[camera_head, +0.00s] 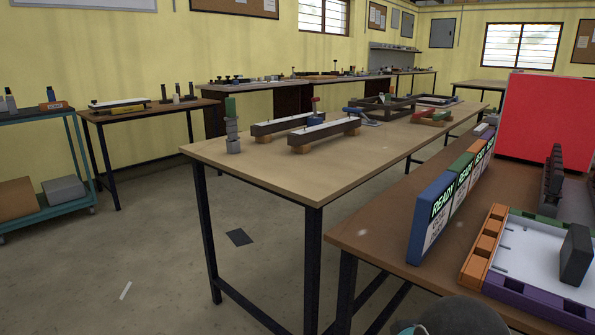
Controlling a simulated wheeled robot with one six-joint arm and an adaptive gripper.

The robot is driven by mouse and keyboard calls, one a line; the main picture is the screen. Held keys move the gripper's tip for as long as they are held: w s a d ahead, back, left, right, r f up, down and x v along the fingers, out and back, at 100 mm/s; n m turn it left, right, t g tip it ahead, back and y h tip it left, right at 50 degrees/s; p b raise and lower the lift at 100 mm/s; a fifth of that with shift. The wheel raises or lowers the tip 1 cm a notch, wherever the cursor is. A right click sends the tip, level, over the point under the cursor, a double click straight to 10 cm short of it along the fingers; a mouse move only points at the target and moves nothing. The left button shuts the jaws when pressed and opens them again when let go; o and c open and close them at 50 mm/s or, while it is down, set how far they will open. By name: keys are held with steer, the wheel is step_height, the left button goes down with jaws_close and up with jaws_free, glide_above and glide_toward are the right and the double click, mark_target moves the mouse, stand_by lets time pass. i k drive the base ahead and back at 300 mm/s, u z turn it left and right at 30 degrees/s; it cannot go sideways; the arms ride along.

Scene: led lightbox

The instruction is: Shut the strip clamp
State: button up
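I cannot tell for sure which thing is the strip clamp. A lightbox tray (481,246) with orange, purple and green walls and a white floor lies on the near brown table at the lower right, cut off by the picture's edge. A dark grey upright block (576,254) stands at its right side. Behind the tray is a dark, notched upright piece (552,182) on a grey base. Either dark piece could belong to a clamp; no open or shut state is clear. My gripper's fingers are not in view; only a dark rounded part of my arm shows at the bottom edge.
A row of panels marked READY (432,215) stands along the near table's left edge. A large red panel (543,120) rises behind. A wooden table (240,173) in the middle holds two long bars and small fixtures. Open floor (130,260) lies to the left.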

mark_target(314, 99)
steer(key=u, duration=1.95)
steer(key=i, duration=2.35)
steer(key=z, duration=1.8)
